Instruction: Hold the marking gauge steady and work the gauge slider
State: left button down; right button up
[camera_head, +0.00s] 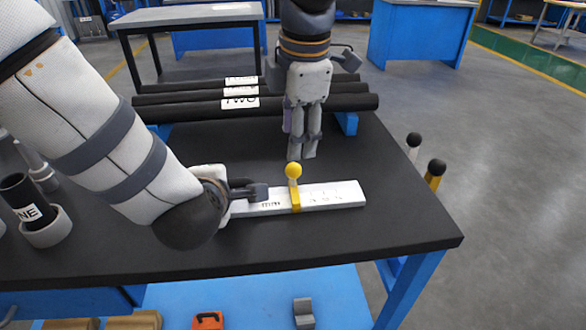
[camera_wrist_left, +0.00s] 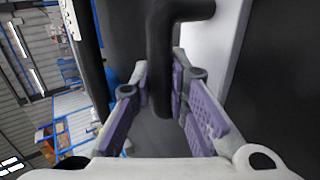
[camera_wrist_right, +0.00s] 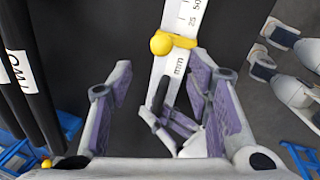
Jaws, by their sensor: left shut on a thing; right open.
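The marking gauge (camera_head: 338,194) is a flat white bar with printed marks, lying along the front of the dark table. Its yellow gauge slider (camera_head: 294,172), a band with a ball knob on top, sits about midway along it. The slider shows near the top of the right wrist view (camera_wrist_right: 161,43). My left gripper (camera_head: 257,192) is shut on the gauge's black bent handle (camera_wrist_left: 160,75) near the bar's left end. My right gripper (camera_head: 304,152) is open and empty, pointing down behind the slider, apart from it. In the head view its finger gap is hard to see.
Several black tubes with white labels (camera_head: 240,103) lie across the back of the table (camera_head: 400,220). A short upright black tube (camera_head: 25,200) stands in a grey ring at the left. Ball-topped posts (camera_head: 435,172) stand beyond the right edge. The table right of the gauge is clear.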

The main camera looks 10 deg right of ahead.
aim_at(294, 165)
jog(key=f, duration=0.3)
jog(key=w+f, duration=0.1)
jog(key=f, duration=0.5)
jog(key=shift+w+a+f, duration=0.15)
jog(key=shift+w+f, duration=0.05)
jog(key=shift+w, duration=0.15)
jog(key=shift+c, duration=0.6)
grip_shut()
